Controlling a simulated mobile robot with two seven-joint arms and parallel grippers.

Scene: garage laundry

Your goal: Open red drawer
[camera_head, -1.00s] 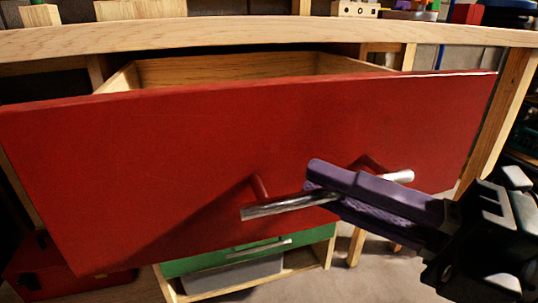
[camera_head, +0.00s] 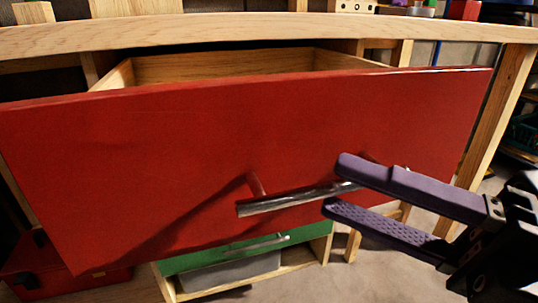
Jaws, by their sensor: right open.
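The red drawer (camera_head: 150,160) stands pulled out from under the wooden bench top, with its bare wood inside showing above the front panel. Its silver bar handle (camera_head: 285,201) runs across the lower right of the panel. My right gripper (camera_head: 332,185) comes in from the right. Its purple fingers are parted, the upper one in front of the right part of the handle and the lower one just below the bar. It is open and holds nothing. Whether the fingers touch the bar I cannot tell. My left gripper is not in view.
The wooden bench top (camera_head: 230,32) spans the scene above the drawer. Below stand a green drawer (camera_head: 215,254) over a grey bin (camera_head: 230,274), and a red box (camera_head: 45,270) at the lower left. Wooden legs stand at the right. Open floor shows at lower right.

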